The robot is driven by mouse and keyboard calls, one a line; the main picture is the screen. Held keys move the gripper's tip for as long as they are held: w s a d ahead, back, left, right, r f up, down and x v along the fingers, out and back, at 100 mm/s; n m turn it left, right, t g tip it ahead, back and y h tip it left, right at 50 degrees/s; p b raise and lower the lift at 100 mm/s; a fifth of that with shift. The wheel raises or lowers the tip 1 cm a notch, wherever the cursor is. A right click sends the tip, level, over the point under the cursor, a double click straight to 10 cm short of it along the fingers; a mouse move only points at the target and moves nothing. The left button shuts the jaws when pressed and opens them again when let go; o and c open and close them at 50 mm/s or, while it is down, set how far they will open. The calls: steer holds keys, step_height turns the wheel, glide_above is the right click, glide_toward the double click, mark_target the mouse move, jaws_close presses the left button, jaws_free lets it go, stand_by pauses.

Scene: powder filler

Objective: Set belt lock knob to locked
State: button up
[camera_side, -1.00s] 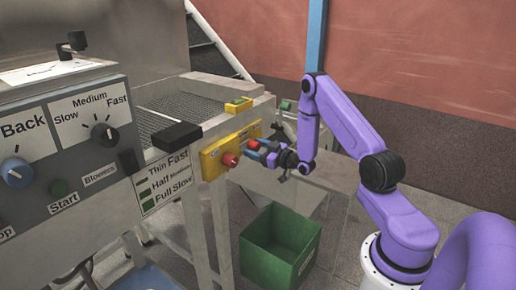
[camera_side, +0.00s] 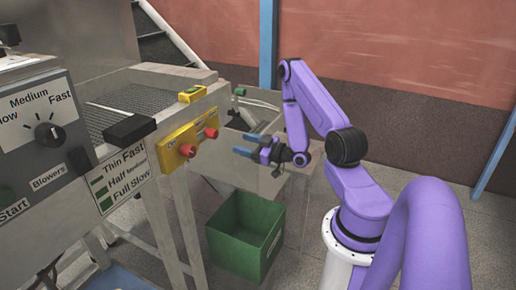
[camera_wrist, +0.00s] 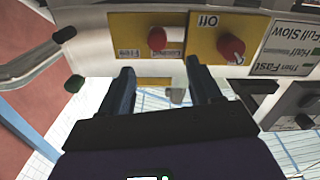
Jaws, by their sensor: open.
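The belt lock knob is a red knob (camera_wrist: 157,38) on a yellow plate (camera_wrist: 143,32) with small upside-down labels that seem to read Locked and Free. It is the farther red knob (camera_side: 211,132) in the side view. I cannot tell where its pointer is turned. My gripper (camera_side: 246,145) is open and empty, to the right of this knob and apart from it. In the wrist view its two dark fingers (camera_wrist: 160,66) point at the plate, below the knob.
A second red knob (camera_wrist: 231,47), by an Off label, sits close beside; it is the nearer red knob (camera_side: 187,150) in the side view. A green bin (camera_side: 247,234) stands on the floor below. A black box (camera_side: 130,128) juts from the machine's edge. A chute (camera_side: 268,165) lies behind my gripper.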

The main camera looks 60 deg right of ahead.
steer(key=shift+s, duration=2.45)
steer(key=w+a+f+n+g+y, duration=0.1)
steer(key=w+a+n+g+y, duration=0.25)
steer(key=a, duration=0.55)
steer(key=w+a+f+n+g+y, duration=0.1)
steer(key=w+a+n+g, duration=0.1)
steer(key=a+n+g, duration=0.55)
steer(key=s+a+r+m+g+h, duration=0.2)
steer(key=s+a+r, duration=0.4)
steer(key=a, duration=0.4)
steer(key=s+r+g+h, duration=0.1)
steer(key=s+r+g, duration=0.1)
steer(key=s, duration=0.7)
steer(key=s+a+r+n+g+h, duration=0.1)
steer(key=s+r, duration=0.3)
steer(key=s, duration=0.6)
steer(key=shift+s+a+r+g, duration=0.15)
steer(key=shift+s+r+g, duration=0.05)
steer(key=shift+g, duration=0.7)
